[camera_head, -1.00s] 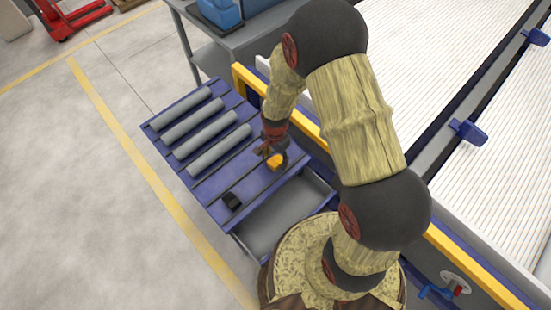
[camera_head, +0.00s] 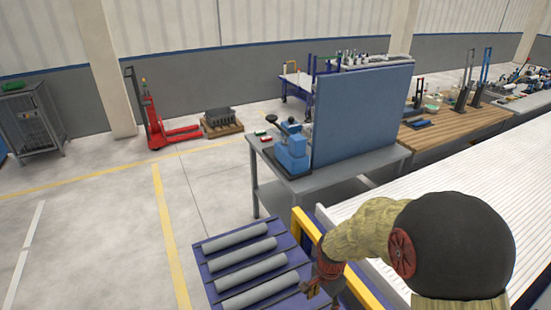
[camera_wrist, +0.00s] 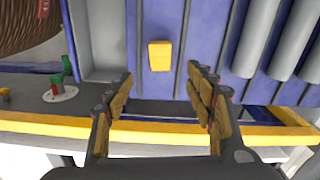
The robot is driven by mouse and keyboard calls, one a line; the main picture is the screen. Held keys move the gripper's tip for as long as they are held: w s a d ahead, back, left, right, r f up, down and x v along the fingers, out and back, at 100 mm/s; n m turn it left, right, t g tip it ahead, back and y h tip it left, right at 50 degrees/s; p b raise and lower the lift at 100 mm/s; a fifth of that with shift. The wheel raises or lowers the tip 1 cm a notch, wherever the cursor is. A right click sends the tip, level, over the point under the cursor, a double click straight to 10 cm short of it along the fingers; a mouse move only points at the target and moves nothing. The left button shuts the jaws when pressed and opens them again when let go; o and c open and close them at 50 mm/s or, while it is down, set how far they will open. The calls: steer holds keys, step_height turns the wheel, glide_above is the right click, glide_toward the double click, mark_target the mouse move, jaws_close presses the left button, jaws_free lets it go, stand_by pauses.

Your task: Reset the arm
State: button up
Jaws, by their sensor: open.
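My gripper (camera_head: 318,288) is at the bottom of the head view, at the right side of the blue rack (camera_head: 208,268). In the wrist view my gripper (camera_wrist: 160,95) has its two fingers spread wide with nothing between them. Several grey pipes (camera_head: 240,255) lie side by side in the rack's slots. They also show at the upper right of the wrist view (camera_wrist: 293,38), apart from the fingers. A yellow block (camera_wrist: 160,56) sits on the blue rack surface beyond the fingertips. The rack's near part is cut off in the head view.
A yellow rail (camera_head: 306,234) runs beside the rack, with a white ribbed conveyor (camera_head: 400,222) to its right. A grey table (camera_head: 335,165) with a blue machine (camera_head: 291,148) stands behind. A red pallet jack (camera_head: 155,120) is farther back. The floor at left is clear.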

steer(key=s+r+n+t, duration=0.2)
steer(key=s+r+n, duration=0.2)
steer(key=r, duration=0.6)
steer(key=s+r+n+t, duration=0.1)
steer(key=s+r+n, duration=0.3)
steer(key=r, duration=0.6)
steer(key=s+r+n+t, duration=0.2)
steer(key=s+r+n, duration=0.2)
steer(key=s+r, duration=0.4)
step_height(320, 180, up, 2)
steer(key=shift+d+r+t, duration=0.15)
steer(key=shift+d+t, duration=0.15)
steer(key=shift+d, duration=0.05)
steer(key=shift+s, duration=0.1)
